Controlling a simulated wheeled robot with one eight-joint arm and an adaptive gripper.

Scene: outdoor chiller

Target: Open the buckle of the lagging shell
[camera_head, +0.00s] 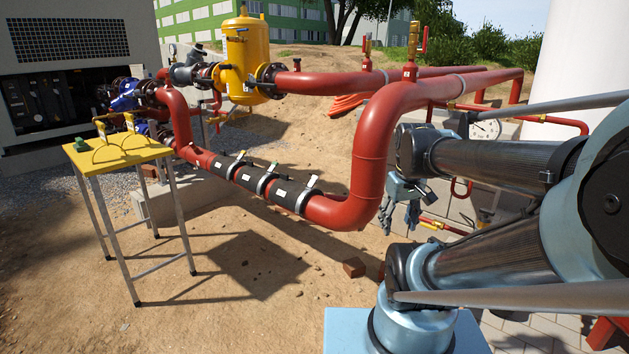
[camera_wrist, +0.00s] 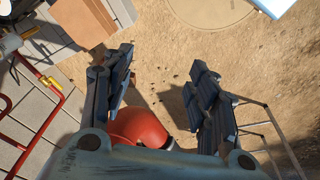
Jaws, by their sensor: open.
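The lagging shell (camera_head: 230,174) is a black sleeve around the low red pipe, left of centre in the head view. Pale metal bands with small raised buckles (camera_head: 311,182) cross it at intervals; whether each buckle is latched is too small to tell. My gripper (camera_head: 401,217) hangs fingers down, to the right of the red pipe's upright bend and apart from the shell. It also shows in the wrist view (camera_wrist: 159,68), open, with nothing held between its fingers. The shell and buckles cannot be made out in the wrist view.
The red pipe (camera_head: 368,150) rises between my gripper and the shell; its bend (camera_wrist: 137,128) shows below the fingers in the wrist view. A yellow-topped table (camera_head: 118,154) stands left of the shell. A brick (camera_head: 354,267) lies on the sand. Open sand lies before the shell.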

